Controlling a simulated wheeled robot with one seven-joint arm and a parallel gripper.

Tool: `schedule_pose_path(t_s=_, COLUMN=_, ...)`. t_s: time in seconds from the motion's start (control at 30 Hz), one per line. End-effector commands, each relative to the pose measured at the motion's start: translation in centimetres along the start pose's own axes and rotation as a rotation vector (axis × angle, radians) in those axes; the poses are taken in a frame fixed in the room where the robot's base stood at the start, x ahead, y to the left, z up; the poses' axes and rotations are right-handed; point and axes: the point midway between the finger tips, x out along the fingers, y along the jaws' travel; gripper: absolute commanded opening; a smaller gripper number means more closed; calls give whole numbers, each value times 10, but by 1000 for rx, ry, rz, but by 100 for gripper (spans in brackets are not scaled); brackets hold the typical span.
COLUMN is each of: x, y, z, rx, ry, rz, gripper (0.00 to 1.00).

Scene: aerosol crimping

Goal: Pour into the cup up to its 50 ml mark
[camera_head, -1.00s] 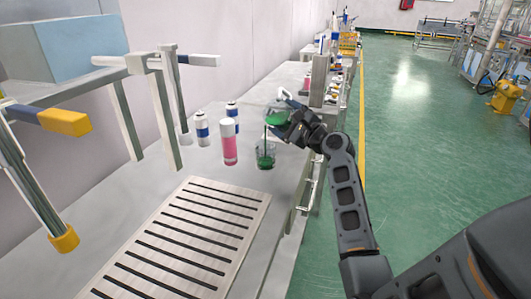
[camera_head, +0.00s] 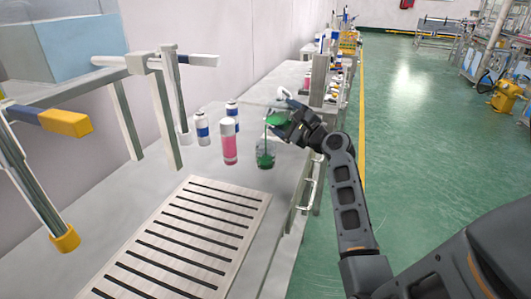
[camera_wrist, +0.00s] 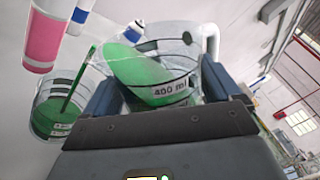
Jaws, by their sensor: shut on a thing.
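My gripper (camera_head: 291,122) is shut on a clear beaker (camera_wrist: 160,65) marked 400 ml, with green liquid in it. The beaker is tilted to the left above the cup. In the head view the beaker (camera_head: 277,117) shows beside my gripper. A thin green stream (camera_wrist: 78,78) runs from its lip down into the cup. The clear cup (camera_head: 265,155) stands on the bench below, with green liquid in its lower part. It also shows at the left of the wrist view (camera_wrist: 55,112); its marks are too small to read.
A pink bottle with a white cap (camera_head: 229,143) stands just left of the cup. White-and-blue bottles (camera_head: 202,130) stand behind it. A slotted plate (camera_head: 185,240) lies on the bench in front. A metal frame (camera_head: 160,110) stands at the left.

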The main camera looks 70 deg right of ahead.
Motion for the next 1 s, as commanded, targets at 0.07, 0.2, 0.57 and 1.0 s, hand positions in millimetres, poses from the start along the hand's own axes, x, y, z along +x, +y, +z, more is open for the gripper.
schedule_pose_path(t_s=0.07, x=0, y=-1, z=2, rx=-5, ry=-2, rz=-1, gripper=37)
schedule_pose_path(t_s=0.2, x=0, y=0, z=1, rx=-6, ry=-1, rz=-1, gripper=37)
schedule_pose_path(t_s=0.57, x=0, y=-2, z=2, rx=-2, ry=-1, rz=-1, gripper=37)
schedule_pose_path(t_s=1.0, x=1, y=-13, z=12, rx=171, ry=4, rz=0, gripper=37)
